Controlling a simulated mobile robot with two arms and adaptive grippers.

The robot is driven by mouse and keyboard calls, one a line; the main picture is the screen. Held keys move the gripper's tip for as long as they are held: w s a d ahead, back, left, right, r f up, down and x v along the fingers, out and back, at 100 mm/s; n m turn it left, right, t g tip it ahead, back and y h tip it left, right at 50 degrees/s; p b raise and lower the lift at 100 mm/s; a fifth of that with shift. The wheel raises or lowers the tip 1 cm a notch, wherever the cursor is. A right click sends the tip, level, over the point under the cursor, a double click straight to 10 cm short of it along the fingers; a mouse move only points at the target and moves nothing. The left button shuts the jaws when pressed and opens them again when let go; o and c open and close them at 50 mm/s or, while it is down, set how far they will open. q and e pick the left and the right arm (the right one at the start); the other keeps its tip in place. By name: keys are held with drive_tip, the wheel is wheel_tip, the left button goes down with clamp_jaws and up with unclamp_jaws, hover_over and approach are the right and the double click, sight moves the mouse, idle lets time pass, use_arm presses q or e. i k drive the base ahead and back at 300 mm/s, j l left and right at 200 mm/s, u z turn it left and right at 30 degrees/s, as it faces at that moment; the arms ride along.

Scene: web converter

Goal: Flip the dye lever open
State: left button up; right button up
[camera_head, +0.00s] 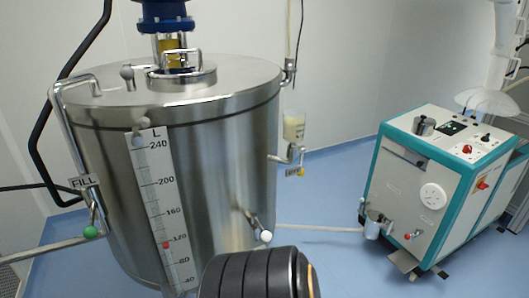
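A small clear cup (293,127) with pale yellow contents is mounted on the right side of the steel tank (225,150). Beneath it is a short pipe fitting (287,156) joined to the tank wall. A small yellow piece (298,172) and a little label are at this fitting; it looks like the dye valve, but the label is too small to read. The lever's exact position is too small to tell. Neither gripper can be made out in the head view.
A FILL valve with a green knob (90,231) is at the tank's left. A white-knobbed lever (266,236) sticks out low on the tank. A level scale (165,195) runs down its front. A white-and-teal machine (420,195) stands right; blue floor (325,200) lies between.

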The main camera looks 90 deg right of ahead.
sight(302, 149)
drive_tip(key=z, duration=0.45)
drive_tip(key=k+z, duration=0.1)
drive_tip(key=z, duration=0.85)
drive_tip(key=k+z, duration=0.1)
drive_tip(key=z, duration=0.8)
drive_tip(key=k+l+z, duration=0.1)
drive_tip(key=k+l, duration=0.2)
drive_tip(key=l, duration=0.15)
drive_tip(key=k+l+z, duration=0.1)
drive_tip(key=k+l, duration=0.2)
drive_tip(key=l, duration=0.15)
drive_tip(key=i+j, duration=0.5)
drive_tip(key=j+z, duration=0.05)
